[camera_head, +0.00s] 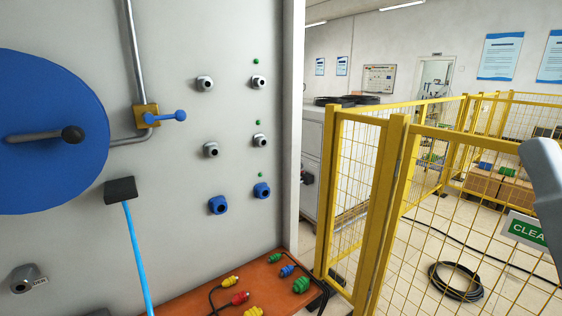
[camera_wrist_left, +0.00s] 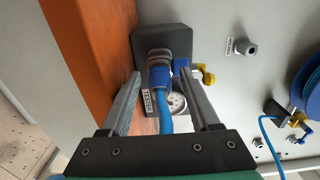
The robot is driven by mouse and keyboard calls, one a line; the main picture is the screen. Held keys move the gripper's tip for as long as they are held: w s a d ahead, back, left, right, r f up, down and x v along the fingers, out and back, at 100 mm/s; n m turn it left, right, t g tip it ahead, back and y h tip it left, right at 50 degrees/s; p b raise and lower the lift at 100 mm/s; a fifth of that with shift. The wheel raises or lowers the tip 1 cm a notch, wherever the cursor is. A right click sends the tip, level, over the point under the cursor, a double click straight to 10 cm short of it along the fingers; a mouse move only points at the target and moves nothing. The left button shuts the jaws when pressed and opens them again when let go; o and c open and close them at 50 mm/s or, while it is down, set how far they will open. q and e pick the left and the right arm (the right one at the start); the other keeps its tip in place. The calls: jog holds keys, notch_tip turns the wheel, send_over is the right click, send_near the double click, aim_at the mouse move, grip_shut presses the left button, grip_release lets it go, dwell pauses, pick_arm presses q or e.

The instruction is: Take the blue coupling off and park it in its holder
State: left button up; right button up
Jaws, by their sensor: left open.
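The blue coupling (camera_wrist_left: 160,77) sits on a fitting of a dark grey block (camera_wrist_left: 165,40) in the left wrist view. A blue hose (camera_wrist_left: 165,120) runs from it toward the camera. My left gripper (camera_wrist_left: 160,74) is open, one finger on each side of the coupling; I see gaps and cannot tell contact. The head view does not show this coupling. There, a black box-like piece (camera_head: 121,190) on the panel has a blue hose (camera_head: 137,255) hanging from it; I cannot tell whether it is the holder. My right gripper is out of view.
An orange ledge (camera_wrist_left: 95,50) runs close beside the left finger. A round gauge (camera_wrist_left: 177,103) and a yellow valve (camera_wrist_left: 207,76) sit near the right finger. Coloured couplings lie on the orange ledge (camera_head: 190,291) in the head view. A yellow fence (camera_head: 380,210) stands right.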

pick_arm(q)
grip_shut()
dwell(1.4)
jog(key=b+v, duration=0.1)
jog(key=v, duration=0.5)
dwell(1.0)
